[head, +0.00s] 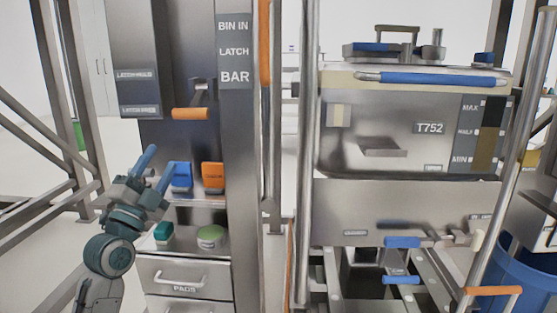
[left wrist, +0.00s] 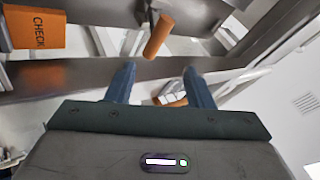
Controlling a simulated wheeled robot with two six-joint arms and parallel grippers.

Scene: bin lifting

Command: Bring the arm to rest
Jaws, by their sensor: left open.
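My left gripper (head: 151,168) is at the left of the head view, in front of the lower part of the grey column. Its two blue fingers are apart with nothing between them. In the left wrist view the gripper (left wrist: 160,84) also shows open and empty, with orange handles (left wrist: 159,36) beyond the fingertips. My left arm comes up from the bottom left. My right gripper is in neither view.
An orange-handled lever (head: 190,114) sits on the column. Blue and orange blocks (head: 213,176) stand on a shelf above the PADS drawer (head: 184,279). A steel bin marked T752 (head: 410,135) is at the right, behind a vertical post (head: 308,160). A blue barrel (head: 525,275) stands lower right.

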